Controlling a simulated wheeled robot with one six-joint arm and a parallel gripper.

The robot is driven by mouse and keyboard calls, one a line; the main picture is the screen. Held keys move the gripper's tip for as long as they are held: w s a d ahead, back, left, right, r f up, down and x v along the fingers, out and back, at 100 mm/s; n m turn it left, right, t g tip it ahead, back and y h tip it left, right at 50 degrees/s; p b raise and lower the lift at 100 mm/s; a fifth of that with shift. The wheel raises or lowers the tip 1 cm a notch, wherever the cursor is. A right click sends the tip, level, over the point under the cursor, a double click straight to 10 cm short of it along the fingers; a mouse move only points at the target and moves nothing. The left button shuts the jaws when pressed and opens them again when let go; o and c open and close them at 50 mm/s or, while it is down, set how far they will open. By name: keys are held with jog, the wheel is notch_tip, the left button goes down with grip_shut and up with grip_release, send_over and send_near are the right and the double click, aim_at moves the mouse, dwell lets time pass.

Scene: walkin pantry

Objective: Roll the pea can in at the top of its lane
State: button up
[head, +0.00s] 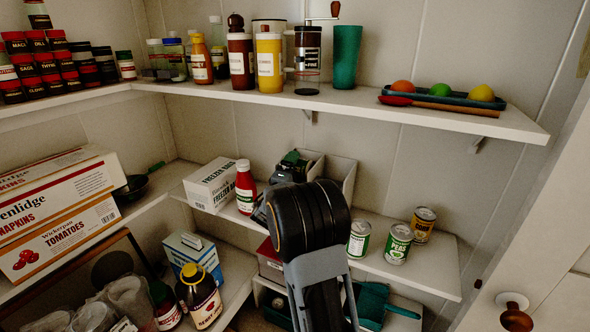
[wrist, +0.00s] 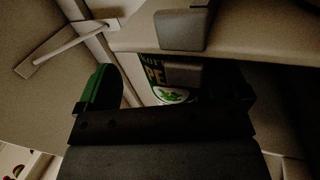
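In the head view a pea can (head: 398,243) with a green and white label stands upright on the right part of the middle shelf. A similar green and white can (head: 358,238) stands left of it, close to my arm. In the wrist view a can with a green picture and the letters "PE" (wrist: 170,95) shows beyond the dark body of my gripper (wrist: 172,82), partly covered. I cannot tell whether it is gripped or which head-view can it is. My gripper is hidden behind my arm in the head view. No lane is clearly visible.
A yellow-labelled can (head: 423,225) stands behind the pea can. The upper shelf (head: 400,110) overhangs, with bottles and a blue tray (head: 445,97) on it. Light bins (head: 340,175) and a ketchup bottle (head: 245,187) stand behind and left of my arm.

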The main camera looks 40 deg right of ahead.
jog(key=v, duration=1.4)
jog(key=s+d+f+g+y, duration=0.2)
jog(key=s+d+f+g, duration=0.1)
jog(key=s+f+g, duration=0.25)
jog(key=s+a+m+g+y+p, duration=0.2)
jog(key=s+a+g+y+p, duration=0.2)
jog(key=s+g+y, duration=0.3)
jog(key=s+a+r+m+t+y+p, duration=0.1)
jog(key=s+a+r+t+y+p, duration=0.2)
jog(key=r, duration=0.7)
jog(key=s+a+r+m+t+y+p, duration=0.2)
jog(key=s+a+r+t+y+p, duration=0.1)
jog(key=a+r+y+p, duration=0.4)
jog(key=a+r+p, duration=0.3)
jog(key=a+p, duration=0.1)
jog(key=p, duration=0.1)
jog(key=shift+a+p, duration=0.25)
jog(key=shift+p, duration=0.05)
jog(key=shift+m, duration=0.3)
jog(key=shift+c, duration=0.3)
